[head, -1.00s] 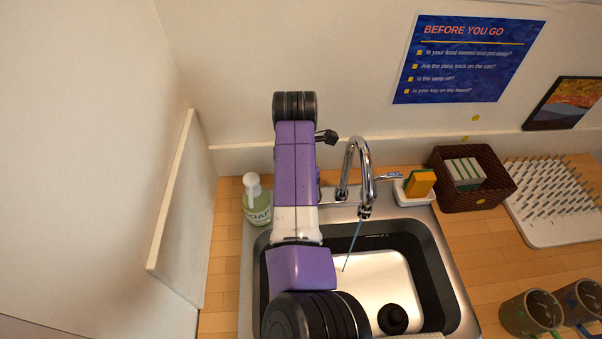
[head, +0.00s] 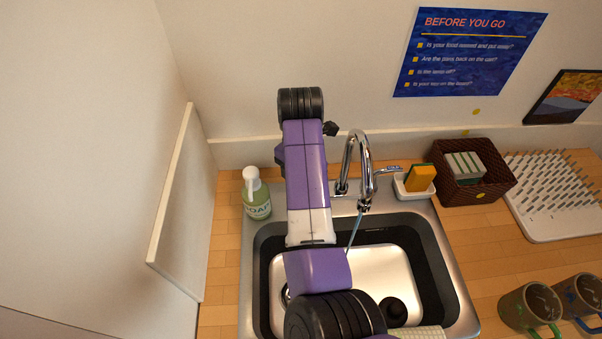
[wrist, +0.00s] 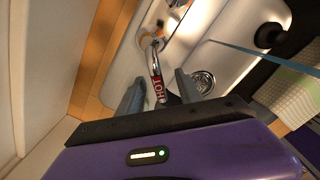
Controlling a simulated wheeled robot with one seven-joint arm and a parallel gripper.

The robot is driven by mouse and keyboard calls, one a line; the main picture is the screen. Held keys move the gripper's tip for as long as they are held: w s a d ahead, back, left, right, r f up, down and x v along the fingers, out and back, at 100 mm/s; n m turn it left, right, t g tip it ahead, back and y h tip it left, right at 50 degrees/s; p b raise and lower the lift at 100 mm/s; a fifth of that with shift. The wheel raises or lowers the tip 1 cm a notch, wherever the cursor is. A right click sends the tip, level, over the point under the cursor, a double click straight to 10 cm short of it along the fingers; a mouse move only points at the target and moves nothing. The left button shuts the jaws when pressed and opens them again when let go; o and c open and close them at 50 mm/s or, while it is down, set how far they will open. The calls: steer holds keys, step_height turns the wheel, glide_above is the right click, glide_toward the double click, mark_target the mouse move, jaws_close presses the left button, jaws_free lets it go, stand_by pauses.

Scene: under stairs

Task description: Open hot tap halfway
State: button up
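The hot tap lever (wrist: 156,70) shows in the wrist view as a chrome handle with a red HOT label. My gripper (wrist: 159,80) is open, with one dark finger on each side of the lever's labelled end. Gaps show between lever and fingers; I cannot tell whether either touches. In the head view my arm hides the hot lever and the gripper. The chrome spout (head: 364,165) stands behind the sink, and a thin stream of water (head: 354,236) runs from it. The lever with the blue mark (head: 388,169) is on its right.
A soap bottle (head: 257,198) stands left of the sink (head: 437,262). A sponge (head: 419,178) in a white holder, a brown basket (head: 494,183), a drying rack (head: 556,215) and two mugs (head: 528,308) are to the right. A white panel (head: 178,210) rises at the left.

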steer(key=o, duration=0.5)
steer(key=shift+o, duration=0.2)
steer(key=shift+w+a+r, duration=0.1)
steer(key=shift+r, duration=1.5)
steer(key=shift+a+r, duration=0.1)
steer(key=shift+r, duration=1.45)
steer(key=shift+d+r, duration=0.1)
steer(key=shift+r, duration=0.25)
